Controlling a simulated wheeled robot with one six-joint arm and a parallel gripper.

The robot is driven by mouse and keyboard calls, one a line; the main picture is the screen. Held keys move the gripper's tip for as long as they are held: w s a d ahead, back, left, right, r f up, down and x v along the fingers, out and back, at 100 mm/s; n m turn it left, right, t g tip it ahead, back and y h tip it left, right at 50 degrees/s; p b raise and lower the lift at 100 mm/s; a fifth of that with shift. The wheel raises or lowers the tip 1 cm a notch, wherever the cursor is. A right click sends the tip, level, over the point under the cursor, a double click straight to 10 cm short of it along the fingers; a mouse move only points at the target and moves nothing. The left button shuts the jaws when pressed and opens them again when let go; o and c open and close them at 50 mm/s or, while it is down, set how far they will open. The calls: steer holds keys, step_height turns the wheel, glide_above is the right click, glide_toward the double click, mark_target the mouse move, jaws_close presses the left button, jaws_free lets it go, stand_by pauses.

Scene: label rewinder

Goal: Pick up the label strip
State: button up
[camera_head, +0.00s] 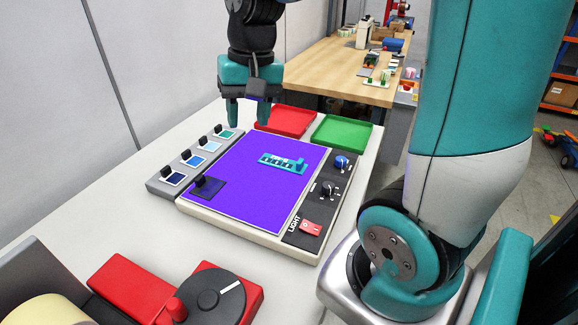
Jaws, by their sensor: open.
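The strip is fully visible.
A dark plate with a black knob (208,184) sits at the panel's left. Several knobbed colour samples line a grey rack (163,186). Red (286,121) and green (342,133) trays stand behind. A control strip (325,205) borders the right; a red device (135,287) is in front.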

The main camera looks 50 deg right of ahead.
steer(key=w+d+f+m+h, duration=0.1)
steer(key=w+d+f+m, duration=0.15)
steer(key=d+m, duration=1)
steer(key=n, duration=0.4)
glide_above(301, 160)
steer(key=shift+m+g, duration=0.25)
steer(key=shift+g, duration=0.15)
step_height(301, 160, down, 11)
steer(key=shift+w+a+f, duration=0.1)
steer(key=shift+f, duration=0.05)
steer(key=shift+f+p, duration=0.75)
steer(key=shift+f, duration=2.2)
jaws_close()
